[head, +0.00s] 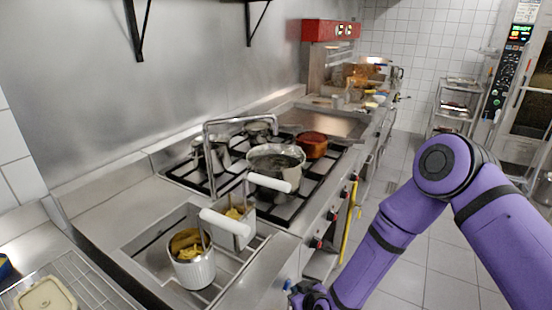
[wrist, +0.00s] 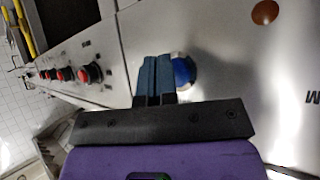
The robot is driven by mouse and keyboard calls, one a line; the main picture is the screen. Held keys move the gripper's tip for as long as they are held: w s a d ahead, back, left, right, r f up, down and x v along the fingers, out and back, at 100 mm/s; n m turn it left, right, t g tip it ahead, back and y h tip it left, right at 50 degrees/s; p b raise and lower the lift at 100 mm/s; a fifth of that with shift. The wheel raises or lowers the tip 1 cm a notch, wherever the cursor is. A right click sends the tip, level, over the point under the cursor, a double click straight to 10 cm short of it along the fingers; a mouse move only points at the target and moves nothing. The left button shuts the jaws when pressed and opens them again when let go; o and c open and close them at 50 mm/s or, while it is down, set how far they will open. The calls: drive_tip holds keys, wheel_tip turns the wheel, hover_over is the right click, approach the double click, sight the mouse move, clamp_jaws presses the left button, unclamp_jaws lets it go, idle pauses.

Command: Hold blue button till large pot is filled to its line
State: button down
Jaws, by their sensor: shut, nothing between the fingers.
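The blue button (wrist: 184,72) is round, in a pale ring on the steel front panel in the wrist view. My gripper (wrist: 153,60) is shut and empty, its dark blue fingers side by side. Its fingertips lie at the left of the button and overlap its edge in the picture; I cannot tell whether they touch it. A large steel pot (head: 276,182) stands on the stove. Its inside looks grey; its fill line and liquid level cannot be made out.
Fryer baskets with white handles (head: 225,221) and yellow food sit in front of the stove (head: 182,170). A reddish pot (head: 312,146) stands behind the large pot. Red knobs (wrist: 88,73) and a yellow rail (head: 349,222) line the front.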

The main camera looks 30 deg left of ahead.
drive_tip(key=shift+d, duration=0.55)
drive_tip(key=d, duration=0.5)
drive_tip(key=shift+s, duration=0.2)
idle(0.5)
